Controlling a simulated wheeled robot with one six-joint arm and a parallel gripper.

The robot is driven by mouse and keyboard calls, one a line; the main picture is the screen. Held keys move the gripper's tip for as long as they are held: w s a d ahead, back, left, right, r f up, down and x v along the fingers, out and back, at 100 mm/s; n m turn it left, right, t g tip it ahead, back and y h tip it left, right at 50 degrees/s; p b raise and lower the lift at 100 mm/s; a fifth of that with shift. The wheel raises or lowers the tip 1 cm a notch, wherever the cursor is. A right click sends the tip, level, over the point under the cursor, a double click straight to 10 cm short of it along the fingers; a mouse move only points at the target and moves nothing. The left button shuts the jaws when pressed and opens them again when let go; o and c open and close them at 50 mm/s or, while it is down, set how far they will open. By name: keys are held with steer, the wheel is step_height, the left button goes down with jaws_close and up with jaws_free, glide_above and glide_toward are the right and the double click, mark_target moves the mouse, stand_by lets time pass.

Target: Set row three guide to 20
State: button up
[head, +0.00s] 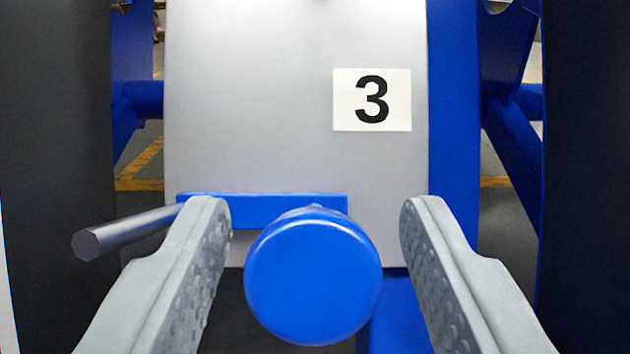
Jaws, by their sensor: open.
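A grey panel (255,110) carries a white label with a black 3 (372,100), at upper right of centre. Below it a round blue knob (313,280) faces me, in front of a blue horizontal bar (225,210) on the panel's lower part. A grey metal rod (125,232) with a faceted end sticks out to the left from beside the bar. My gripper (314,215) is open, one grey finger on each side of the knob, with a visible gap on both sides. No scale or number 20 can be seen.
Blue frame posts (455,120) and braces stand beside the panel. Dark upright surfaces (55,130) line the far left and far right of the view. Grey floor with yellow lines (140,165) shows behind the frame.

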steer(key=shift+w, duration=0.2)
jaws_close()
steer(key=shift+a, duration=0.6)
jaws_free()
steer(key=s, duration=1.7)
steer(key=shift+s+d, duration=0.2)
steer(key=shift+d, duration=0.15)
